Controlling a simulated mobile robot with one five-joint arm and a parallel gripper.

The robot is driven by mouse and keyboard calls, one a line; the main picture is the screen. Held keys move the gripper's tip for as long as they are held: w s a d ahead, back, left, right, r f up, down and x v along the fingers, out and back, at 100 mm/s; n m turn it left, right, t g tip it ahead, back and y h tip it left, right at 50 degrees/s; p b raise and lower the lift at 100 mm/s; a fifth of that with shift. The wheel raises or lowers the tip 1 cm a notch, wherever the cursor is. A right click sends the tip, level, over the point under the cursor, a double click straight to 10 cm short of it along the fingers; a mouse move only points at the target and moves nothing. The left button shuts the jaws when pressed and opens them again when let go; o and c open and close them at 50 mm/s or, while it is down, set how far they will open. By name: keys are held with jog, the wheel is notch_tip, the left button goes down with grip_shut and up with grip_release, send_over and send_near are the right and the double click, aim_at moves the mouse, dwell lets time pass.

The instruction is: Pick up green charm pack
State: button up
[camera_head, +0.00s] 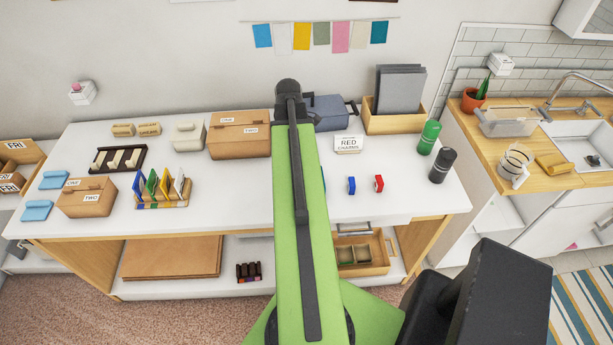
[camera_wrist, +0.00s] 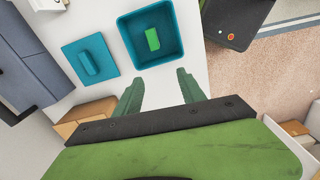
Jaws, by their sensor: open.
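In the wrist view a small green block (camera_wrist: 152,39), which looks like the green charm pack, lies inside an open square teal box (camera_wrist: 177,19). A square teal lid with a raised handle (camera_wrist: 88,60) lies beside the box on the white table. My gripper (camera_wrist: 161,90) is open and empty, its two green fingers apart, short of the box's near side.
A blue-grey case (camera_wrist: 28,58) is left of the lid. Bare tabletop (camera_head: 235,190) shows left.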

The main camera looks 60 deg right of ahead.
jog(key=s+d, duration=0.3)
jog(key=s, duration=0.1)
jog(key=shift+n, duration=0.3)
notch_tip(320, 180, down, 12)
jog(key=b, duration=1.2)
jog(key=shift+w+r, duration=0.15)
jog(key=shift+r, duration=0.1)
jog(key=shift+f, duration=0.1)
notch_tip(320, 180, down, 5)
jog(key=b, duration=0.5)
jog(key=shift+w+f+b, duration=0.1)
jog(key=shift+w+b, duration=0.05)
jog(key=shift+b, duration=0.15)
jog(key=shift+r, duration=0.2)
grip_shut()
